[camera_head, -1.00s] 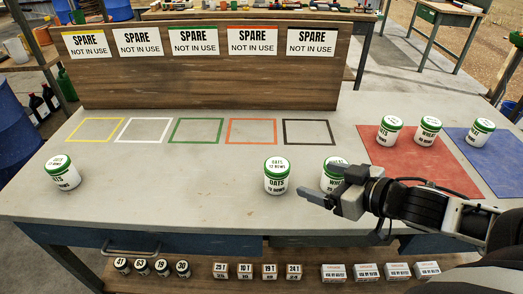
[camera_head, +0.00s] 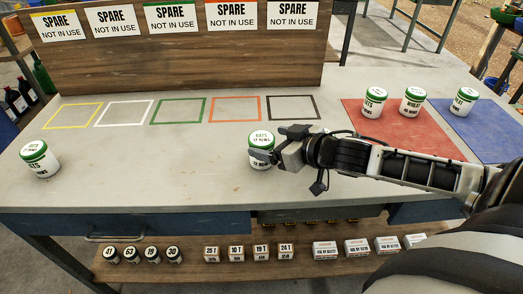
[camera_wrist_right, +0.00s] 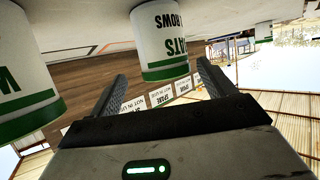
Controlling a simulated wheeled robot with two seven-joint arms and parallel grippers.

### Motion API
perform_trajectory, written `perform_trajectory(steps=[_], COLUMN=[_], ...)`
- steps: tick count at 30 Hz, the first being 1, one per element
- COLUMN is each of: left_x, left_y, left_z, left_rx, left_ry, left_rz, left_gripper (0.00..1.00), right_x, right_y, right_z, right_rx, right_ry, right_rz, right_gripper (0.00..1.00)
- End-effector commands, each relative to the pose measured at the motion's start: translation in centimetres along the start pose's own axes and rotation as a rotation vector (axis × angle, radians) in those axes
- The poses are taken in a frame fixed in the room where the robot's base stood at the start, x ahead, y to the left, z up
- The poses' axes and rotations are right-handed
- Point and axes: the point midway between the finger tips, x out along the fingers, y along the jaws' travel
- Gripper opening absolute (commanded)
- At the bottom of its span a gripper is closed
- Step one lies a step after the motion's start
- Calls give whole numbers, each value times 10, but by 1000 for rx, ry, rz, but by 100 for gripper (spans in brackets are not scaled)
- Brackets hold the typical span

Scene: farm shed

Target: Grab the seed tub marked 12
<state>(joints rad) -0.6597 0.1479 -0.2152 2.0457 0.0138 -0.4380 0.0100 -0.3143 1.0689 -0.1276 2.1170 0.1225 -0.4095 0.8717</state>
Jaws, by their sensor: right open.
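A white tub with a green lid, marked OATS and what reads as 12 ROWS (camera_head: 262,135), stands upright near the front middle of the table. My right gripper (camera_head: 268,153) is at this tub, covering part of its right side. In the right wrist view, which is upside down, the OATS tub (camera_wrist_right: 160,45) shows between the two spread fingers (camera_wrist_right: 160,75). The fingers are open and no grip shows. My left gripper is out of view.
Another OATS tub (camera_head: 40,160) stands at the far left. Several tubs stand on the red mat (camera_head: 420,145) and blue mat (camera_head: 485,135) at right. Empty coloured outlines (camera_head: 178,111) lie before the SPARE board (camera_head: 200,70). Small jars and boxes line the shelf below.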

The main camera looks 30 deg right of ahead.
Motion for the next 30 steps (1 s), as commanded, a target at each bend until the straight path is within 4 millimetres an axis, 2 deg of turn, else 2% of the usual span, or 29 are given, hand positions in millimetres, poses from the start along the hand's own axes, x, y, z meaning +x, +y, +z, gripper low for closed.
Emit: perform_trajectory(steps=[15, 24, 30], left_x=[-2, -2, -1], left_y=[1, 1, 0], left_z=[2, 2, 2], left_rx=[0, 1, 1], left_ry=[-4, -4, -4], left_rz=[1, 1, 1], left_gripper=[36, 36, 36], right_x=[49, 52, 52], right_y=[-7, -7, -7], right_z=[-2, -1, -1], right_rx=[2, 1, 1], right_ry=[3, 0, 0], right_rz=[0, -1, -1], right_gripper=[82, 82, 30])
